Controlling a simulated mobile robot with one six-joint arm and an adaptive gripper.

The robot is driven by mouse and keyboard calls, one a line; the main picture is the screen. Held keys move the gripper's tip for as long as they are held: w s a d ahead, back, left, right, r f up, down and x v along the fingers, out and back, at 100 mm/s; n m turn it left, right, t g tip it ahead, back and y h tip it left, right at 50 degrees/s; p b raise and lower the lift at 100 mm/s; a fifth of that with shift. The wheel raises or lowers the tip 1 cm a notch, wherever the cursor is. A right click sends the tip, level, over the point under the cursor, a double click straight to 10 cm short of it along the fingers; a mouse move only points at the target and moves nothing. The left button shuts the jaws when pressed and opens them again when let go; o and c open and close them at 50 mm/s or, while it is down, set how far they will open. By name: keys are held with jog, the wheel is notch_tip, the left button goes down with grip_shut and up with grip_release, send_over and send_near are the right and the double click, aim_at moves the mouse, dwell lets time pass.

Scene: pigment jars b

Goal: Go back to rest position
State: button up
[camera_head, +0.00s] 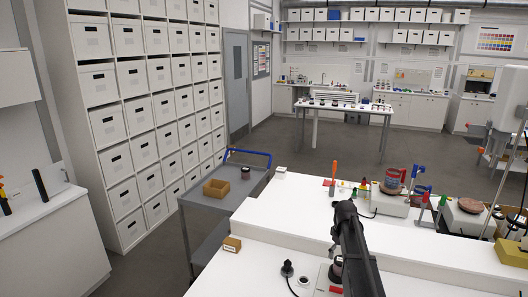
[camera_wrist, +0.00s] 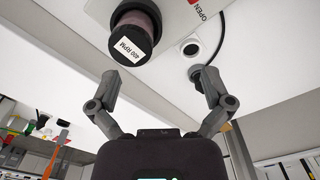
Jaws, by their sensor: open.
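My gripper (camera_wrist: 155,76) is open in the wrist view, its two fingers spread wide with nothing between them. A dark jar-like thing with a white "400 RPM" label (camera_wrist: 135,42) is beyond the fingertips, at the upper middle, apart from them. In the head view my dark arm rises from the bottom over the white worktop (camera_head: 260,262). The arm's links hide part of a dark round thing beside it, and my fingers cannot be made out there.
A grey cart (camera_head: 215,205) with a blue handle carries a brown box (camera_head: 215,188) and a dark jar (camera_head: 245,172). A small brown box (camera_head: 232,244) lies on the worktop's left edge. A hotplate (camera_head: 388,200) and bottles stand at right. Grey floor (camera_head: 300,150) is clear behind.

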jog(key=s+a+f+m+b, duration=0.2)
jog(key=s+a, duration=0.2)
jog(key=s, duration=0.4)
jog(key=s+a+f+m+b, duration=0.2)
jog(key=s+a+f+b, duration=0.1)
jog(key=s, duration=0.5)
jog(key=s+a+f+m+b, duration=0.2)
jog(key=s+a+f, duration=0.1)
jog(key=s+a, duration=0.3)
jog(key=shift+s+a, duration=0.1)
jog(key=shift+s, duration=0.85)
